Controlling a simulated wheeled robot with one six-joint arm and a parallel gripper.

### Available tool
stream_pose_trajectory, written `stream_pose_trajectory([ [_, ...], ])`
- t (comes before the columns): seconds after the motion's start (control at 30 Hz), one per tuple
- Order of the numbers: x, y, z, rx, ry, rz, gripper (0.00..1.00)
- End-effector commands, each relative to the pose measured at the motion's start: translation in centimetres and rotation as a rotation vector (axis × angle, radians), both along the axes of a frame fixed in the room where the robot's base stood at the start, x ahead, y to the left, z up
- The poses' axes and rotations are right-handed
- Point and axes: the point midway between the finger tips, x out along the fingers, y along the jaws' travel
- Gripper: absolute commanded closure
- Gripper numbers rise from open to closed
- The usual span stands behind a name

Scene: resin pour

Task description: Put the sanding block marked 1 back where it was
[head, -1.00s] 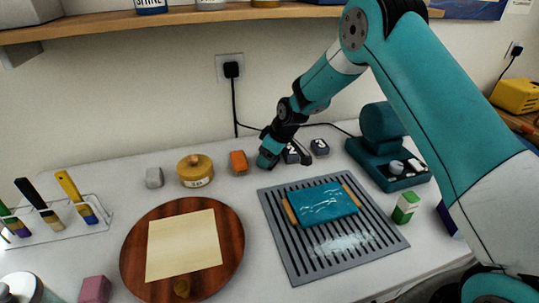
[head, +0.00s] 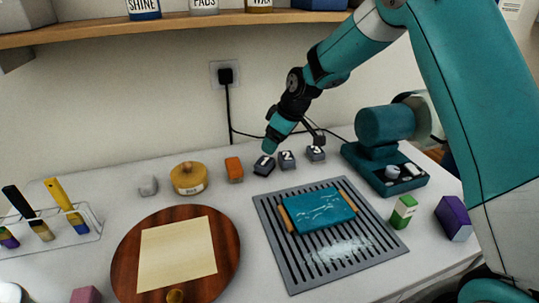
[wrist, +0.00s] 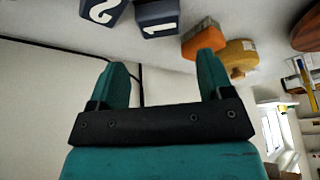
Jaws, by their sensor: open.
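The sanding block marked 1 (head: 264,166) is a dark grey block with a white numeral on top. It sits on the white table at the left end of a short row, beside the block marked 2 (head: 287,159) and the block marked 3 (head: 315,153). My gripper (head: 271,147) is above and behind block 1, apart from it. In the wrist view my gripper (wrist: 162,70) is open with nothing between its fingers. Block 1 (wrist: 157,17) and block 2 (wrist: 102,10) show beyond the fingertips there.
Left of the row are an orange block (head: 234,168) and a round yellow tin (head: 189,179). A slotted grey mat (head: 275,231) bearing a teal piece lies in front. A teal machine (head: 386,133) stands right. Black cable runs behind.

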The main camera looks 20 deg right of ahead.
Motion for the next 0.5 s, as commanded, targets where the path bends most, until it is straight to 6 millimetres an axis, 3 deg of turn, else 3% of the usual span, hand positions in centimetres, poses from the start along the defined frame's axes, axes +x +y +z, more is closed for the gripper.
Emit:
stream_pose_trajectory([
  [0.27, -1.8, 0.1, 3.3, 0.009, 0.009, -0.001, 0.27],
  [0.37, -5.3, 1.9, 6.0, 0.031, 0.038, -0.010, 0.27],
  [0.47, -11.4, 4.3, 9.1, 0.060, 0.093, -0.026, 0.27],
  [0.5, -14.2, 5.2, 10.2, 0.073, 0.118, -0.035, 0.27],
])
